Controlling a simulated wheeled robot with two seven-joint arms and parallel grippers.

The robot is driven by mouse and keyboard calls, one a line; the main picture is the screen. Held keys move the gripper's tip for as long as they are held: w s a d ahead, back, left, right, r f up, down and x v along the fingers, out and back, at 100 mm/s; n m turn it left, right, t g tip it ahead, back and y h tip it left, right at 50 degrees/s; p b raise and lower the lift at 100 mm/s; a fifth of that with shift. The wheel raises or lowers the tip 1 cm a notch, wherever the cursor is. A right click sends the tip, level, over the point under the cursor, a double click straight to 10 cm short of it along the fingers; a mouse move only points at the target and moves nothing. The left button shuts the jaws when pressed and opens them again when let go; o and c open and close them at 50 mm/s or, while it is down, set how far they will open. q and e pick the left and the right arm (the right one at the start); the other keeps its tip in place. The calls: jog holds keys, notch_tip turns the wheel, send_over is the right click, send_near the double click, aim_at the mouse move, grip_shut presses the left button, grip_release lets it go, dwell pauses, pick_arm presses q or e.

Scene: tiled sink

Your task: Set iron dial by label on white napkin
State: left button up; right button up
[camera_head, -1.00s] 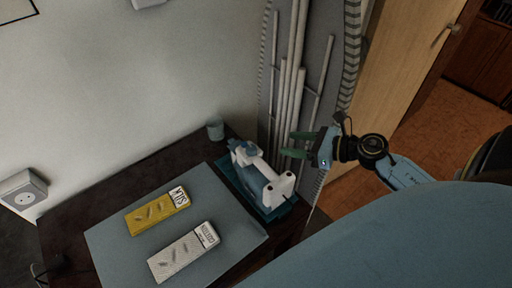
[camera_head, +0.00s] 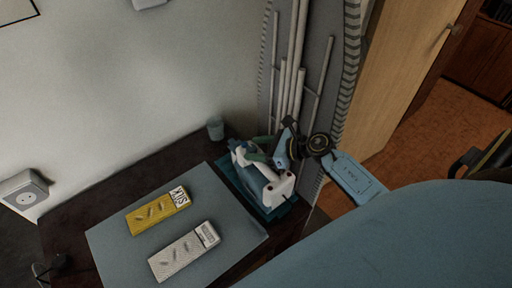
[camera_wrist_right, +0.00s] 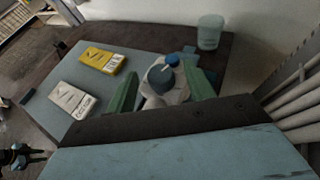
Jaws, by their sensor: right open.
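The white and teal iron (camera_head: 273,188) stands on a teal tray (camera_head: 240,186) at the right of the table. The white napkin (camera_head: 180,257) has a small label (camera_head: 207,235) that seems to read COTTON. The yellow napkin (camera_head: 152,214) is labelled SILK.
Both napkins lie on a grey-blue mat (camera_head: 115,240) on the dark table (camera_head: 90,195). A teal cup (camera_head: 215,129) stands at the back, near the wall. An ironing board (camera_head: 330,75) leans upright behind the iron, close to my right arm.

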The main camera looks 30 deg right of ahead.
jog(key=shift+w+a+f, duration=0.1)
jog(key=shift+w+a, duration=0.1)
jog(key=c, duration=1)
jog(key=shift+m+h+p, duration=0.5)
jog(key=shift+h+p, duration=0.1)
jog(key=shift+p, duration=0.3)
jog(key=m+h+p, duration=0.1)
jog(key=p, duration=0.1)
jog(key=m+t+h+p, duration=0.1)
jog(key=m+h+p, duration=0.1)
jog(key=p, duration=0.1)
jog(key=m+t+h+p, duration=0.1)
jog(key=h+p, duration=0.1)
jog(key=p, duration=0.1)
jog(key=shift+s+a+r+m, duration=0.15)
jog(key=shift+a+r+m, duration=0.05)
jog(key=shift+a+m, duration=0.2)
jog(key=shift+f+m+h+p, duration=0.2)
jog(key=shift+m+h+p, duration=0.8)
jog(key=shift+h+p, duration=0.25)
